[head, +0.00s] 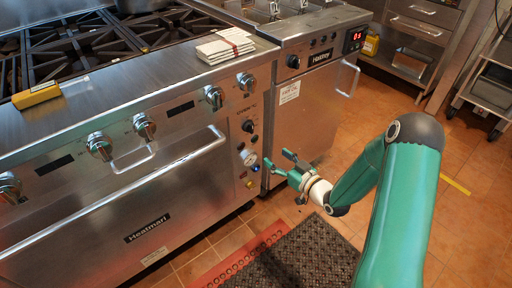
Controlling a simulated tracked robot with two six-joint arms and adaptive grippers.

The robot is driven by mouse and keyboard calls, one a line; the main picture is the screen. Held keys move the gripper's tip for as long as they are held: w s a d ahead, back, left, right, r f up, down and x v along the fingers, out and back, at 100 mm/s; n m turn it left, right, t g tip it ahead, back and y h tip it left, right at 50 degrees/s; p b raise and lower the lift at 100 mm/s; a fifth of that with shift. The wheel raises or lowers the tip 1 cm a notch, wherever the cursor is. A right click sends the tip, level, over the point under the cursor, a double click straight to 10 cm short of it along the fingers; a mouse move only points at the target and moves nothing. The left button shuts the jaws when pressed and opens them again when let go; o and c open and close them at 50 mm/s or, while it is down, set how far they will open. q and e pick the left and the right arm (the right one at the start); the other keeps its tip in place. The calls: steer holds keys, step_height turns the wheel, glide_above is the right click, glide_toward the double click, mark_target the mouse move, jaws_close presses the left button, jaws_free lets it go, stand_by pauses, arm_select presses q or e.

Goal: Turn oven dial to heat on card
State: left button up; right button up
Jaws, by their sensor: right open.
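The oven front (160,210) is brushed steel and marked Heatmari. A black dial (248,126) sits on its right-hand control strip, above a small round gauge (250,159) and a blue light. Its exact setting is too small to read. A white card or label (289,93) with print is on the fryer front to the right; its text is not legible. My right gripper (277,160) is open and empty, in front of the control strip, below and right of the black dial and apart from it. My left gripper is not in view.
Several silver knobs, such as this one (213,96), and a towel-bar handle (150,185) stick out from the range front. Folded cloths (225,46) and a yellow box (36,94) lie on top. The fryer (315,105) stands at right. A dark mat (305,257) lies below.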

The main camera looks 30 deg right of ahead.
mark_target(253, 129)
steer(key=shift+n+t, duration=0.5)
steer(key=shift+t, duration=0.1)
steer(key=w+b, duration=0.1)
steer(key=w, duration=0.9)
steer(key=w+b, duration=0.1)
steer(key=w, duration=0.5)
steer(key=shift+d+r+b, duration=0.1)
steer(key=shift+d+b, duration=0.25)
steer(key=shift+d, duration=0.05)
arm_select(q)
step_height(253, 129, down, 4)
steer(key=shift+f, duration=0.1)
